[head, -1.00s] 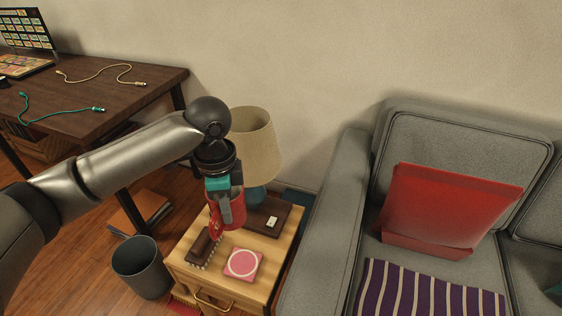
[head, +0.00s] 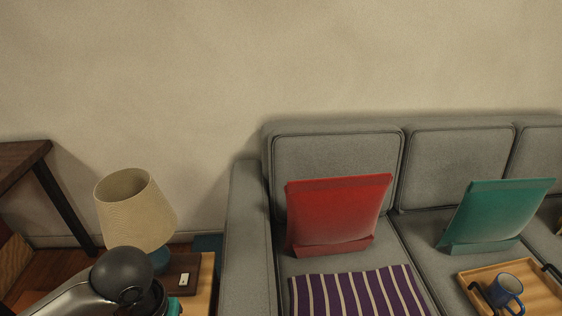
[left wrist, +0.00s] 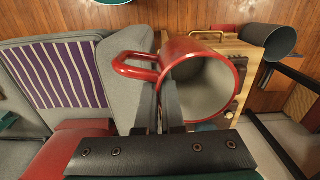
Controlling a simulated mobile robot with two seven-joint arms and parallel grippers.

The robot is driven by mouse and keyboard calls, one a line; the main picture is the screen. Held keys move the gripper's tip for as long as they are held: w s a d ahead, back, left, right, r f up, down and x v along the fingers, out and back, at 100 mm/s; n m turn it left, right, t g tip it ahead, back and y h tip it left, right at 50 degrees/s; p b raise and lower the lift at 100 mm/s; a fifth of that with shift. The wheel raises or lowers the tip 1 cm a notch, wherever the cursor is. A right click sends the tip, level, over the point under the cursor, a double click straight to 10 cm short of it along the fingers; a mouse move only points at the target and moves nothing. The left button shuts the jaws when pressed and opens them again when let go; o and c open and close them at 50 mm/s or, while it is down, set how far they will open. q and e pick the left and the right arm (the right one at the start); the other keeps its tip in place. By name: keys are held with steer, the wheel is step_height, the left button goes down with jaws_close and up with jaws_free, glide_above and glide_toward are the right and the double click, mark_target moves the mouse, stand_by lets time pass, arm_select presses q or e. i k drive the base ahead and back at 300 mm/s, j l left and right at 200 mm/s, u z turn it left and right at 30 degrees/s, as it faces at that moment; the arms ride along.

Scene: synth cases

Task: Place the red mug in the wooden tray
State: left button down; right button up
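The red mug (left wrist: 205,82) shows in the left wrist view, with its open mouth facing the camera and its handle to the left. My left gripper (left wrist: 160,90) has its two dark fingers closed on the mug's side near the handle. I cannot tell whether the mug touches the bedside table. In the head view the mug is out of sight and only part of my left wrist shows at the bottom left. The wooden tray (head: 542,299) lies on the grey sofa seat at the lower right, cut off by the frame edge. My right gripper is not in view.
A blue mug (head: 507,288) stands in the tray. The sofa (head: 248,240) holds a red cushion (head: 335,212), a teal cushion (head: 495,212) and a striped purple cloth (head: 357,295). A lamp (head: 135,215) stands on the bedside table (head: 205,285) beside the sofa arm.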

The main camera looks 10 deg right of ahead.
mark_target(529, 297)
steer(key=l+z, duration=0.15)
steer(key=z, duration=0.25)
steer(key=l+z, duration=0.15)
steer(key=z, duration=0.3)
steer(key=i+l+z, duration=0.1)
steer(key=z, duration=0.3)
steer(key=i+l+z, duration=0.4)
steer(key=l, duration=0.25)
steer(key=i+l+z, duration=0.4)
steer(key=i+l, duration=0.55)
steer(key=i, duration=0.2)
